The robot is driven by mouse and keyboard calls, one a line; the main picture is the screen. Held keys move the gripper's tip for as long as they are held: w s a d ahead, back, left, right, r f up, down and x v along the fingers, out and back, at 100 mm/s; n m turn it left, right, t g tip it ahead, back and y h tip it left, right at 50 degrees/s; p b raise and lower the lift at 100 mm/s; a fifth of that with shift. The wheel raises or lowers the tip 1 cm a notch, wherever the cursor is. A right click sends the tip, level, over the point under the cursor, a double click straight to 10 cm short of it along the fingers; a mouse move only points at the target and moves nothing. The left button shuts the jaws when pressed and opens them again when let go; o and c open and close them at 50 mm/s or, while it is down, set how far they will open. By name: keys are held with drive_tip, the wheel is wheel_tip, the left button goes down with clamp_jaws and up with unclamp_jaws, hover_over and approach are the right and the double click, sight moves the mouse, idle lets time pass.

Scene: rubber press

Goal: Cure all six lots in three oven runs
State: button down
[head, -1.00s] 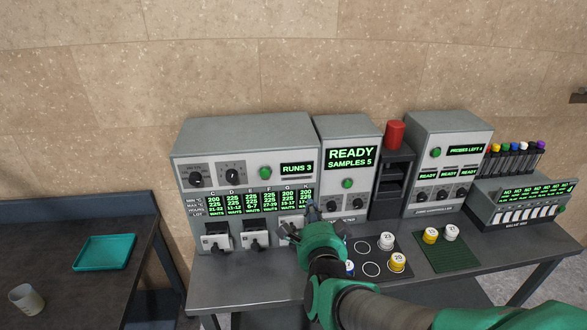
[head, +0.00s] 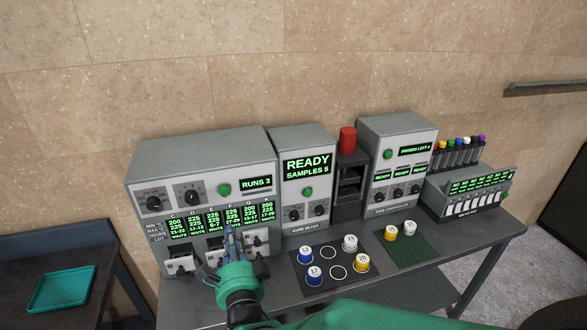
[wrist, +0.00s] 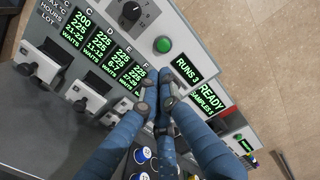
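The grey oven (head: 205,160) on the bench's left reads RUNS 3. Its lower display (head: 190,222) has lot columns C, D, E, F, G and K with temperatures and hours; the legible status lines read WAITS. The oven has a green button (head: 224,190) and two black dials.
Right of the oven, a cure meter (head: 303,175) reads READY, SAMPLES 5. A black mat (head: 320,278) holds blue, white and yellow capped pieces; a green mat (head: 415,252) holds two more. A zone controller (head: 400,165) and valve unit (head: 470,190) stand farther right. A teal tray (head: 62,290) lies left.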

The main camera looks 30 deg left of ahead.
sight(225, 195)
drive_tip(key=shift+w, duration=0.1)
drive_tip(key=shift+x, duration=6.9)
drive_tip(key=shift+a+f, duration=0.1)
drive_tip(key=shift+w+a+b, duration=0.4)
drive_tip(key=shift+w+b, duration=0.1)
drive_tip(key=shift+b, duration=0.55)
drive_tip(key=shift+w+a, duration=0.1)
drive_tip(key=shift+a, duration=0.05)
drive_tip(key=shift+b+v, duration=1.05)
drive_tip(key=shift+v, duration=0.4)
drive_tip(key=v, duration=1.1)
